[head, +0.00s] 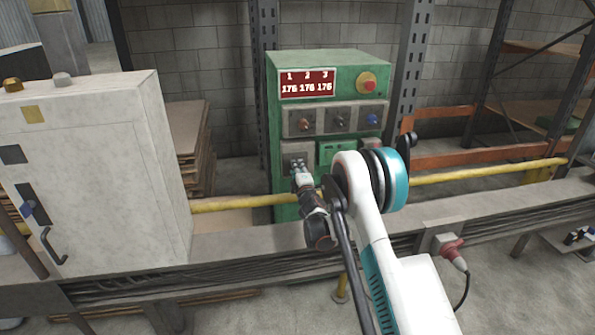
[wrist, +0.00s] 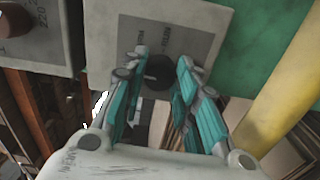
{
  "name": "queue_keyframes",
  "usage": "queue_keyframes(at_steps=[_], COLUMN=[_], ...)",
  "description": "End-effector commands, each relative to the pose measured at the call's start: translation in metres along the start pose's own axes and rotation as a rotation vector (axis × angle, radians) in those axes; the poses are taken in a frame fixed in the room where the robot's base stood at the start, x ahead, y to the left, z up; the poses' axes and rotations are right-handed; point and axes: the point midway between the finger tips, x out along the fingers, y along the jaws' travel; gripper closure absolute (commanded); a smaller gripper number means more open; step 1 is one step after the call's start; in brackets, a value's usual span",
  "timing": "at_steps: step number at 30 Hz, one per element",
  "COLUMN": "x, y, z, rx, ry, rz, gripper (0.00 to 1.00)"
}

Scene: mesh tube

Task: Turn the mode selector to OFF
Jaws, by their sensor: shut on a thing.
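The green control cabinet (head: 330,60) stands behind the yellow rail in the head view. My gripper (head: 298,164) reaches its lower left grey plate (head: 288,158). In the wrist view a black knob (wrist: 158,68) sits on this grey plate (wrist: 190,22), between the two teal fingers of my gripper (wrist: 160,75). The fingers are shut on the knob, one on each side.
Above are an orange-brown knob (head: 304,123), a dark knob (head: 340,121) and a blue knob (head: 372,118). A red emergency button (head: 368,85) is at upper right. A yellow rail (head: 460,176) crosses in front. A white cabinet (head: 100,170) stands at left.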

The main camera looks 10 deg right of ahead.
Motion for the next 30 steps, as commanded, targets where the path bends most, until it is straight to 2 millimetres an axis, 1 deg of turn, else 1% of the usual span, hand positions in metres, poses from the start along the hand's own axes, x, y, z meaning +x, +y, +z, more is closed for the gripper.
queue_keyframes(at_steps=[7,20,21,22,23,30], x=[-0.0003,-0.0003,-0.0003,-0.0003,-0.0003,-0.0002], y=[-0.0005,-0.0007,-0.0007,-0.0006,-0.0006,-0.0003], z=[-0.0008,-0.0009,-0.0009,-0.0009,-0.0009,-0.0004], rx=[-0.050,-0.057,-0.057,-0.057,-0.056,-0.056], ry=[0.001,0.001,0.001,0.001,0.001,0.000], rz=[0.000,0.000,0.000,0.000,0.000,0.000], gripper=[0.96,0.96,0.63,0.56,0.52,0.52])
